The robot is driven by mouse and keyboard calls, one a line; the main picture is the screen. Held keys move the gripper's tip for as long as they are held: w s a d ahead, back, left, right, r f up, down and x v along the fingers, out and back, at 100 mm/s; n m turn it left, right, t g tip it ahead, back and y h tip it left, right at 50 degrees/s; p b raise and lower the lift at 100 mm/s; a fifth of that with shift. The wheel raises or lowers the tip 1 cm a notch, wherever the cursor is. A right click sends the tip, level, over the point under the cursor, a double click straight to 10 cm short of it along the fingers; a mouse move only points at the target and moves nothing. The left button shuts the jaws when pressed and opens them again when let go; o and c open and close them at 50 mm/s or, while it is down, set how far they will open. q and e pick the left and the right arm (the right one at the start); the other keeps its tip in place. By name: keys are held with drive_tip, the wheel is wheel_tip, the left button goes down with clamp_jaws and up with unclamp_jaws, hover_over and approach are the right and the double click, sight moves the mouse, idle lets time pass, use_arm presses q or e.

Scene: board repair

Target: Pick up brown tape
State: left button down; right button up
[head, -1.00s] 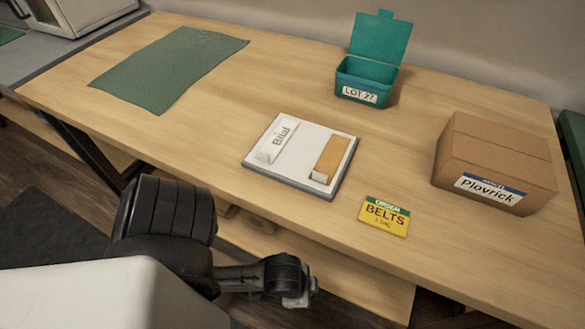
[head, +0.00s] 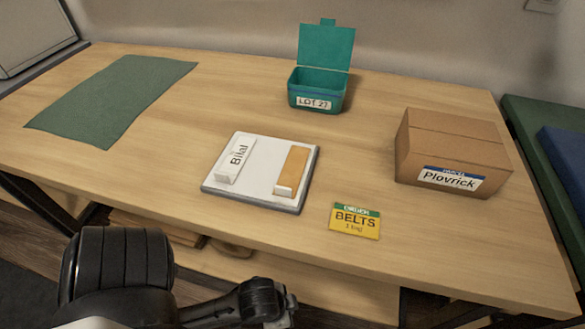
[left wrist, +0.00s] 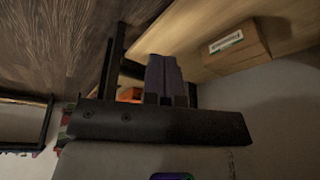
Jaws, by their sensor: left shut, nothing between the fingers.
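No roll of brown tape can be clearly made out. A small brown, rounded thing (head: 230,248) lies below the tabletop, partly hidden by the table edge, and I cannot tell what it is. An orange-brown block (head: 293,168) with a white end lies on the right side of a white board (head: 258,180) on the table. In the head view my left arm comes in at the lower left, below the table's front edge, its end cut by shadow. In the left wrist view my left gripper (left wrist: 164,62) has its fingers together and empty. My right gripper is not in view.
A white block (head: 235,160) marked Bilal lies on the board. A yellow BELTS card (head: 354,222), an open teal box (head: 318,102), a cardboard box (head: 450,148) and a green mat (head: 108,98) are on the table. The table's front edge is near my arm.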

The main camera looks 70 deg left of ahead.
use_arm(q)
drive_tip(key=c, duration=1.8)
unclamp_jaws()
drive_tip(key=o, duration=0.6)
drive_tip(key=shift+c, duration=0.2)
